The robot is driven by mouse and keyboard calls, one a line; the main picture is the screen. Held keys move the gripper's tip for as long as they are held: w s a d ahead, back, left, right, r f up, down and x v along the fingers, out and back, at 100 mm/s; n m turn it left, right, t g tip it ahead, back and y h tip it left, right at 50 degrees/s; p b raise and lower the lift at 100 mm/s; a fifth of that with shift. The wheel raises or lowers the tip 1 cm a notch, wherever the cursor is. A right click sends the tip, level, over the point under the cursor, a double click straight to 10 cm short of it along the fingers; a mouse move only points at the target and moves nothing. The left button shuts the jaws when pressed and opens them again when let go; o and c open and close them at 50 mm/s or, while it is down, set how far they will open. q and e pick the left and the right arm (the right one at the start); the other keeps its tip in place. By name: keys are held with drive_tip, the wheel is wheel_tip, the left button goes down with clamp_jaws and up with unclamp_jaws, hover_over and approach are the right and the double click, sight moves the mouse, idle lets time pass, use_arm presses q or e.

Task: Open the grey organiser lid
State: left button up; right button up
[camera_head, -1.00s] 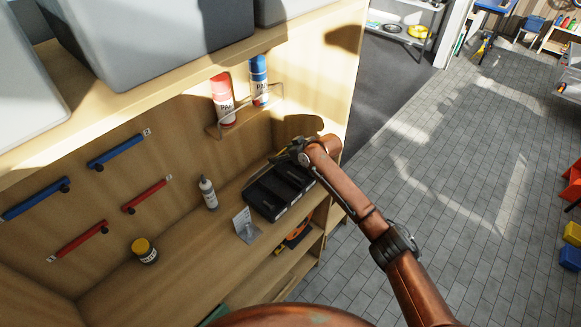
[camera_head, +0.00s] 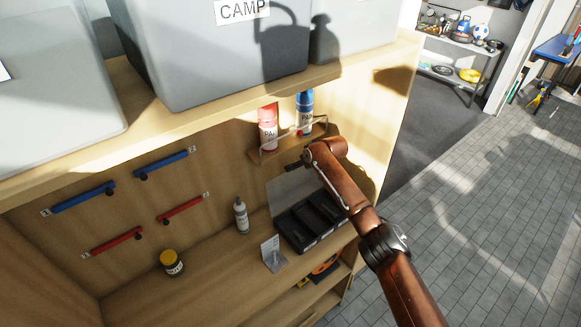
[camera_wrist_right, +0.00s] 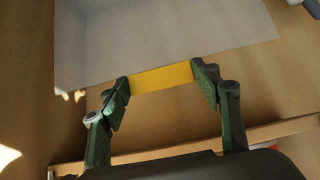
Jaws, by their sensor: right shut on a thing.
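The organiser (camera_head: 312,222) is a black tray with several compartments on the bench, at the right end of the back panel. Its grey lid (camera_head: 290,190) stands raised behind the tray. In the right wrist view the lid (camera_wrist_right: 165,35) is a pale, see-through panel with a yellow tab (camera_wrist_right: 160,77) on its edge. My right gripper (camera_head: 298,163) is above the organiser at the lid's upper edge. In the wrist view its two fingers (camera_wrist_right: 160,84) are shut on the yellow tab. My left gripper is not in view.
A small shelf (camera_head: 290,145) with a red can (camera_head: 267,130) and a blue can (camera_head: 305,112) is close above the gripper. A white bottle (camera_head: 241,216), a card stand (camera_head: 272,255) and a yellow-lidded jar (camera_head: 171,264) stand left of the organiser.

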drive_tip(key=shift+w+a+r, duration=0.15)
drive_tip(key=shift+w+r, duration=0.1)
drive_tip(key=shift+r, duration=0.3)
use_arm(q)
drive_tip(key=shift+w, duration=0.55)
use_arm(e)
drive_tip(key=o, duration=1.4)
drive_tip(key=shift+c, duration=0.2)
drive_tip(key=o, duration=0.3)
drive_tip(key=shift+s+f, duration=0.1)
drive_tip(key=shift+f, duration=0.05)
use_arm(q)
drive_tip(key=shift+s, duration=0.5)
use_arm(e)
drive_tip(key=shift+o, duration=0.2)
drive_tip(key=shift+f, duration=0.2)
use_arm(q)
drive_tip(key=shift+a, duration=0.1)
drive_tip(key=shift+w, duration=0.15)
use_arm(e)
drive_tip(key=v, duration=1.2)
